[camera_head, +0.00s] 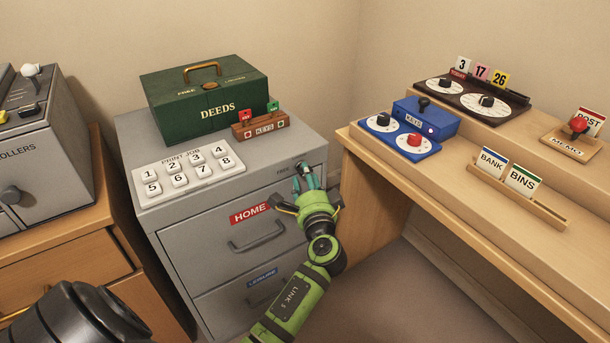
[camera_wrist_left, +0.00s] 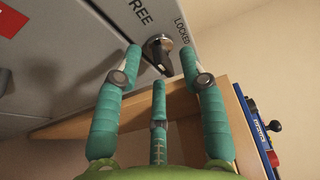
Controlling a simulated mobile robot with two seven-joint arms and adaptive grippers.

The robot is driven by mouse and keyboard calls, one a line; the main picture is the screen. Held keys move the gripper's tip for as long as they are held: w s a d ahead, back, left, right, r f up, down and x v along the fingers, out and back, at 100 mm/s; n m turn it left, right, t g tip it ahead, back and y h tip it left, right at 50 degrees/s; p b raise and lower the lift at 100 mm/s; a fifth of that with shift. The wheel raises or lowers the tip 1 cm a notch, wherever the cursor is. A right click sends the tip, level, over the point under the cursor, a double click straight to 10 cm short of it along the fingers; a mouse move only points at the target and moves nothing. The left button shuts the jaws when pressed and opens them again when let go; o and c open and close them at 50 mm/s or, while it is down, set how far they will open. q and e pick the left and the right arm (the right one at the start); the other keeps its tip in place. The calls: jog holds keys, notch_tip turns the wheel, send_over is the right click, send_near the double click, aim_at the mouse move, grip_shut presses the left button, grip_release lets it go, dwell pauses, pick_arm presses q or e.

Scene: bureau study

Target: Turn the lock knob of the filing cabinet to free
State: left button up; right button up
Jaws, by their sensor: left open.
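The grey filing cabinet (camera_head: 208,220) has a red HOME label and a blue LEISURE label on its drawers. Its dark lock knob (camera_wrist_left: 157,52) shows in the left wrist view, between the printed words FREE and LOCKED on the cabinet front. I cannot tell for sure which word the knob points at. My left gripper (camera_head: 306,180) is at the cabinet's upper right front corner, and its fingers largely hide the knob in the head view. In the left wrist view the gripper (camera_wrist_left: 160,66) is open, its teal fingertips spread near the knob; contact is unclear. My right gripper is out of view.
A wooden desk (camera_head: 480,200) with dials and card holders stands close on the right. A wooden drawer unit (camera_head: 60,262) stands left.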

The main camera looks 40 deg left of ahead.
pick_arm(q)
jog(key=v, duration=1)
jog(key=shift+s+d, duration=0.15)
jog(key=shift+s, duration=0.05)
jog(key=shift+r, duration=0.1)
